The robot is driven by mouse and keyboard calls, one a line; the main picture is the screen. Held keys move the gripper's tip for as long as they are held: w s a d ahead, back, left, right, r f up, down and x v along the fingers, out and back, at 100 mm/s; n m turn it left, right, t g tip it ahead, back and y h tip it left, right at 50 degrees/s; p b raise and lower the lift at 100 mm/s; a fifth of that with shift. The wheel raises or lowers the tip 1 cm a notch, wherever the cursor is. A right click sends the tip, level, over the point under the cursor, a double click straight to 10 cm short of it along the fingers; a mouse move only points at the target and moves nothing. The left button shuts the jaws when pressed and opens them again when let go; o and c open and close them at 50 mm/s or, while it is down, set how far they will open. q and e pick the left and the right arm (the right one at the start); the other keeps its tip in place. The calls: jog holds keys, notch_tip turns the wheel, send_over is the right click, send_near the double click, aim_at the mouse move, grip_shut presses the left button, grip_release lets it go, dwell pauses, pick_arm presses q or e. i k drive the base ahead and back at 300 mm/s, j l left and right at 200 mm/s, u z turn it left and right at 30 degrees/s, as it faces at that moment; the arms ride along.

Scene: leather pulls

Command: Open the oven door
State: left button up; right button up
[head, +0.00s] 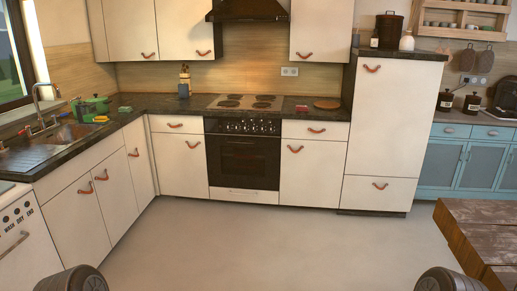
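The black oven (243,170) is built in under the counter at the back, near the middle of the head view. Its door looks shut. A bar-like line across the upper part of the door seems to be its handle, but it is dark and hard to make out. A row of knobs (243,126) runs above the door. A white drawer front (244,195) lies below it. Neither gripper shows; only rounded dark grey parts of my arms stand at the bottom left and bottom right edges, far in front of the oven.
The grey floor (260,240) is clear up to the oven. White cabinets with leather pulls flank it, with a tall one (390,120) to the right. A white appliance (22,240) stands at left, and a brown wooden table (470,235) at lower right.

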aim_at(270, 181)
jog(key=i, duration=1.2)
jog(key=i+l+u, duration=0.15)
jog(key=i, duration=1)
jog(key=i+l+u, duration=0.2)
jog(key=i+u, duration=0.3)
jog(key=i+l+u, duration=0.45)
jog(key=i, duration=0.25)
jog(key=i+l+u, duration=0.5)
jog(key=l, duration=0.15)
